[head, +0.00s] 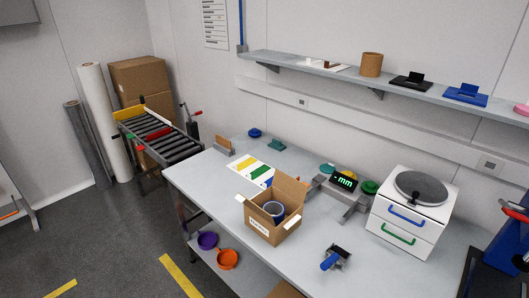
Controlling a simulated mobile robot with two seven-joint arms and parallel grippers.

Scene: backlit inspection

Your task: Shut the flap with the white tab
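An open cardboard box (262,227) stands on the grey table, with a label on its front. A white tab (240,198) shows at the left side of the box, on what looks like the left flap, seen nearly edge-on. A larger brown flap (291,188) stands raised at the back right of the box. Neither of my grippers shows in the head view.
A display reading "mm" (345,181) stands right of the box, near a white drawer unit (408,215). A blue-handled tool (332,261) lies in front. A coloured sheet (251,171) lies behind the box. A shelf (310,68) runs along the wall. The table's left end has free room.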

